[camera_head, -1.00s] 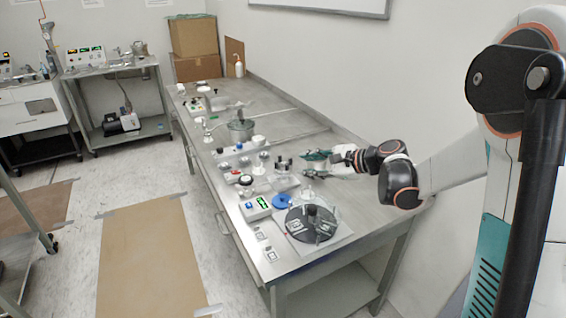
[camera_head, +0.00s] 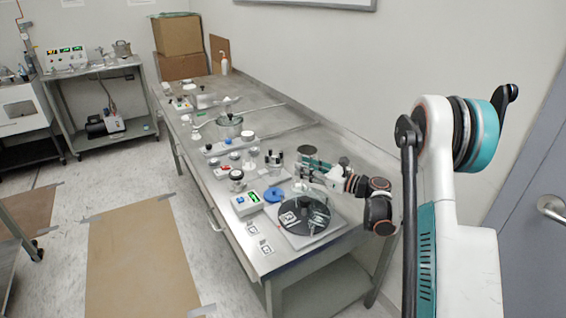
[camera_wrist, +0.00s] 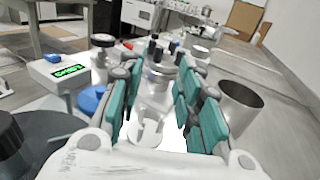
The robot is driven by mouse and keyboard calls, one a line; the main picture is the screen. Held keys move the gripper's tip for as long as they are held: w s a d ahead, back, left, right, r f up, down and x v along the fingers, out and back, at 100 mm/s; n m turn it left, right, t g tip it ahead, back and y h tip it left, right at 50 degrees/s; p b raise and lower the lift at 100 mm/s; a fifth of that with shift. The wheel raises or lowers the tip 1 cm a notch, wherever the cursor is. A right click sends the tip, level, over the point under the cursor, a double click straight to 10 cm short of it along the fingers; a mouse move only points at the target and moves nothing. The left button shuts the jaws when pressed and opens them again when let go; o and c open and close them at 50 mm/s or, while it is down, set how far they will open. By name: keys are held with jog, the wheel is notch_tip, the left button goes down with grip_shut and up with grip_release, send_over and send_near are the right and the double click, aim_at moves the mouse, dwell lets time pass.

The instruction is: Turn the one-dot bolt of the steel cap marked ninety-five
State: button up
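A shiny steel piece with several dark upright knobs (camera_wrist: 158,68) lies ahead between my fingers in the wrist view. It may be the steel cap; no "ninety-five" mark or bolt dots are legible. In the head view the dark-knobbed piece (camera_head: 273,160) stands on the steel bench, left of my gripper (camera_head: 318,166). In the wrist view my gripper (camera_wrist: 157,88) has its teal-padded fingers spread apart. Nothing is clearly held between them. A pale forked piece (camera_wrist: 146,131) shows low between the fingers; I cannot tell whether they touch it.
A steel cup (camera_wrist: 240,103) stands close right of my fingers. A box with a green display (camera_head: 247,202), a blue disc (camera_head: 274,195) and a black round plate (camera_head: 316,220) crowd the bench's near end. A green-tinted vessel (camera_head: 229,126) stands farther back.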

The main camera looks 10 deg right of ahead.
aim_at(278, 160)
jog(key=b+x, duration=0.2)
jog(key=x, duration=0.7)
jog(key=shift+w, duration=0.1)
grip_shut()
